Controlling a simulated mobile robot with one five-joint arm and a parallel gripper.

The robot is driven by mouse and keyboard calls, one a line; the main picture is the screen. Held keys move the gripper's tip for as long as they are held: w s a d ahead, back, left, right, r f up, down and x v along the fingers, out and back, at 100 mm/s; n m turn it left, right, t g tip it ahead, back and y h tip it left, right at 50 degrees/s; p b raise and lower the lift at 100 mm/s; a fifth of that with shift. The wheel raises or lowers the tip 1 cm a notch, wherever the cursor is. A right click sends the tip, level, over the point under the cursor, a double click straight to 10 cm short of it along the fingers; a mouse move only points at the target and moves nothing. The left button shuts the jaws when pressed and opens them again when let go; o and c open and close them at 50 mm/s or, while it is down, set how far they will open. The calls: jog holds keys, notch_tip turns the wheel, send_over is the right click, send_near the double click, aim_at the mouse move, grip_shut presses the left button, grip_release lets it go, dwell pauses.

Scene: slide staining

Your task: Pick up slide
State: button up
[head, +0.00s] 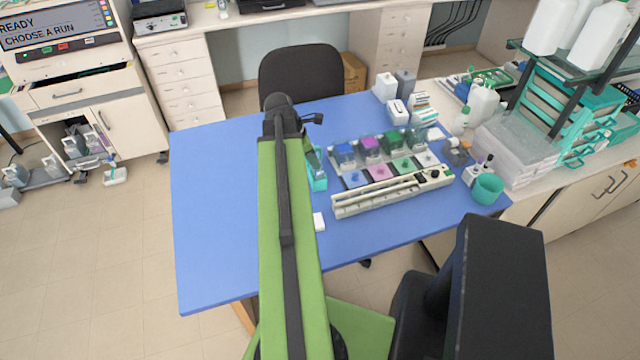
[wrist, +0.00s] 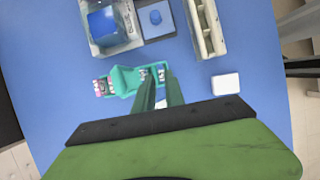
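A teal slide holder (wrist: 122,80) lies on the blue table, with small slide ends at both ends; those at the left (wrist: 103,87) have pink marks, those at the right (wrist: 152,74) look pale. It also shows beside my arm in the head view (head: 318,181). My gripper (wrist: 161,82) has two dark green fingers, apart by a narrow gap, with their tips near the right end of the holder. A small whitish patch shows between the fingers lower down; I cannot tell what it is.
A white block (wrist: 226,84) lies right of the fingers. A staining station (head: 392,192) with coloured jars and pads stands at right, with a teal cup (head: 487,188) beyond it. Bottles stand at the back. The left of the blue table (head: 215,200) is clear.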

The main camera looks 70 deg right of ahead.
aim_at(320, 178)
jog(key=b+x, duration=0.5)
jog(key=shift+a+f, duration=0.1)
jog(key=shift+f, duration=0.1)
jog(key=shift+r, duration=0.2)
grip_shut()
jog(key=shift+r+p, duration=0.1)
jog(key=shift+p, duration=0.2)
